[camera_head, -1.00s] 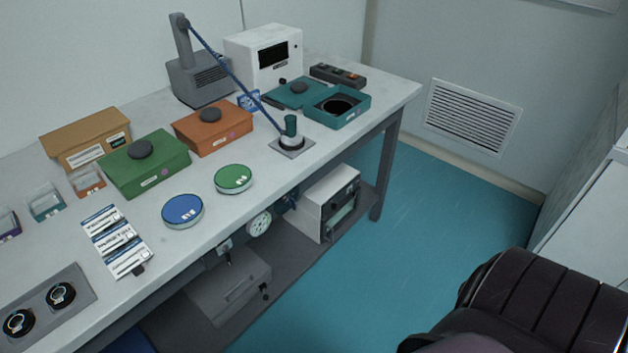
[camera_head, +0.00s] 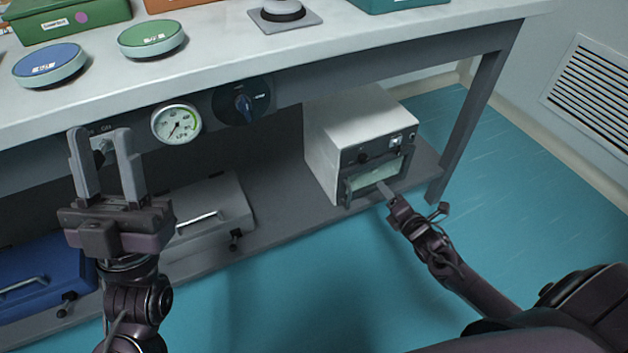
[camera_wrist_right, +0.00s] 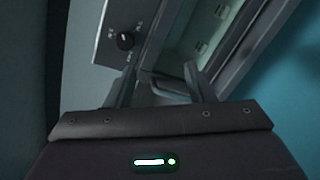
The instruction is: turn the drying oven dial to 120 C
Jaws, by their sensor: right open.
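The drying oven (camera_head: 335,130) is a white box with a dark front panel and a glass window, on the shelf under the bench. Its small black dial (camera_head: 363,158) sits on the panel above the window. The dial (camera_wrist_right: 126,40) also shows in the right wrist view, with a white pointer mark and labels too small to read. My right gripper (camera_head: 384,187) is at the oven's front, below the dial; its fingers (camera_wrist_right: 160,86) are apart with nothing between them. My left gripper (camera_head: 101,150) is open and empty, upright before the bench at left.
A pressure gauge (camera_head: 176,124) and a blue rotary knob (camera_head: 243,106) are on the bench's front rail. A grey case (camera_head: 212,212) and a blue case (camera_head: 40,278) lie on the shelf. A table leg (camera_head: 478,110) stands right of the oven. The floor (camera_head: 520,200) is clear there.

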